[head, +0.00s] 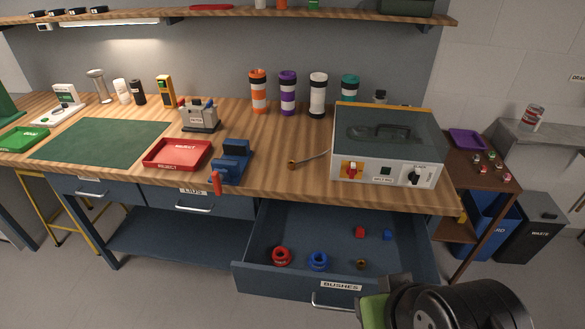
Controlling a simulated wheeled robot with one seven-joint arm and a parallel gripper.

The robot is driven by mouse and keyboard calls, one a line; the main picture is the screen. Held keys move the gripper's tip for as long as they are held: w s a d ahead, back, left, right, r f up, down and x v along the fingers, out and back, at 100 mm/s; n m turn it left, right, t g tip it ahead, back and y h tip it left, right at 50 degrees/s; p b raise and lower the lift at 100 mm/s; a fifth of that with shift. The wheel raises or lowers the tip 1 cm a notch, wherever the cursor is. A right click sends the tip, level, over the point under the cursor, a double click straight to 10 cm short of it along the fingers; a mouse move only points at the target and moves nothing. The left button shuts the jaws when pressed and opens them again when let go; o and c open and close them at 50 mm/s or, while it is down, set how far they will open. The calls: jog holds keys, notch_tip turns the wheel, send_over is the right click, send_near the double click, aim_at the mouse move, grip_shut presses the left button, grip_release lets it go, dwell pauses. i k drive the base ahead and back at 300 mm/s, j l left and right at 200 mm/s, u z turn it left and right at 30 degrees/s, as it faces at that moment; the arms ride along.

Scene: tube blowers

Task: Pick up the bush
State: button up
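The open drawer labelled BUSHES (240,277) holds several small parts. A red ring-shaped bush (281,256) and a blue ring-shaped bush (318,261) lie near its front left. A small brass-coloured bush (361,264) lies to their right. A small red piece (359,232) and a small blue piece (387,235) lie farther back. Which one the task means cannot be told. Part of my arm, black and green, shows at the bottom right, in front of the drawer's right front corner. No gripper fingertips can be made out.
The wooden bench (250,180) above the drawer carries a grey-white machine (385,150), a blue vise (232,160), a red reject tray (177,154) and a brass-ended rod (292,164). A brown side stand (468,165) and bins (533,225) stand at the right.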

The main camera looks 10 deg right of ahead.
aim_at(291, 163)
jog(key=j+z, duration=0.2)
jog(key=j, duration=1.1)
jog(key=i+j+z, duration=0.1)
jog(key=i+j, duration=0.35)
jog(key=i+j+z, duration=0.15)
jog(key=i+j, duration=0.25)
jog(key=j, duration=0.3)
jog(key=i+j+z, duration=0.1)
jog(key=i, duration=0.5)
jog(key=j, duration=0.05)
